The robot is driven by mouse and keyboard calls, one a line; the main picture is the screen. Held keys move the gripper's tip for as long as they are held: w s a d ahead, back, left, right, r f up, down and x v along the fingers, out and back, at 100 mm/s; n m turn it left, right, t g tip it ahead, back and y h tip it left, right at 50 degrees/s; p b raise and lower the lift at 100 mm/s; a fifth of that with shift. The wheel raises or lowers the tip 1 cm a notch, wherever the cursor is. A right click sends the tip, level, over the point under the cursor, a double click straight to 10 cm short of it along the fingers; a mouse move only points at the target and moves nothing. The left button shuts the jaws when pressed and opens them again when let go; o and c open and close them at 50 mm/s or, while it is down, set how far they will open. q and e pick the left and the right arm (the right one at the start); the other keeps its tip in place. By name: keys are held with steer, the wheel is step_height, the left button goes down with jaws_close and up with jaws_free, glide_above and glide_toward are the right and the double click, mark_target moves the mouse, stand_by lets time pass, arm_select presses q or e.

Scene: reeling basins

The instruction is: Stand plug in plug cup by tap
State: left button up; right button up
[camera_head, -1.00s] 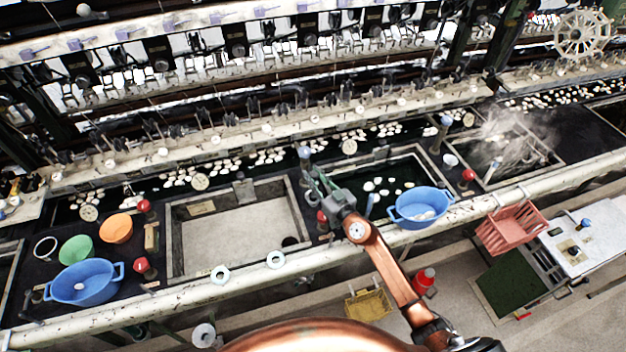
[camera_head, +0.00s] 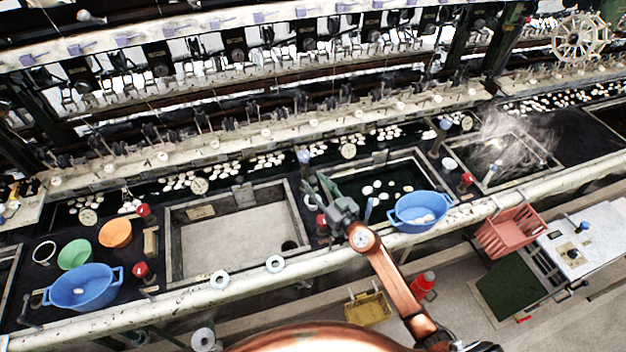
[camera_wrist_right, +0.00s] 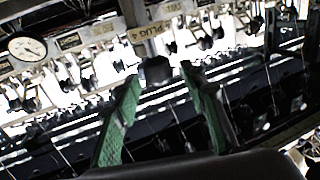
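My right gripper (camera_head: 324,184) is over the divider between the empty basin (camera_head: 225,240) and the water-filled basin. In the right wrist view its two green fingers (camera_wrist_right: 160,76) are spread apart. A dark, stubby piece (camera_wrist_right: 157,69), perhaps the plug, shows between and just beyond the fingertips, with a gap on each side. A tag (camera_wrist_right: 150,32) reading "PLUG 4" is behind it. I cannot make out the plug cup or whether the dark piece sits in it. A blue-topped post (camera_head: 304,156), possibly the tap, stands just behind the gripper. My left gripper is not in view.
A blue tub (camera_head: 420,211) sits right of the gripper on the basin's front edge. A pale rail (camera_head: 150,310) runs along the front. A red knob (camera_head: 322,220) is close to the gripper. A blue tub (camera_head: 83,288) and an orange bowl (camera_head: 115,233) are at left.

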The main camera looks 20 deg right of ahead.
steer(key=v, duration=1)
steer(key=shift+p, duration=0.3)
steer(key=shift+s+d, duration=0.1)
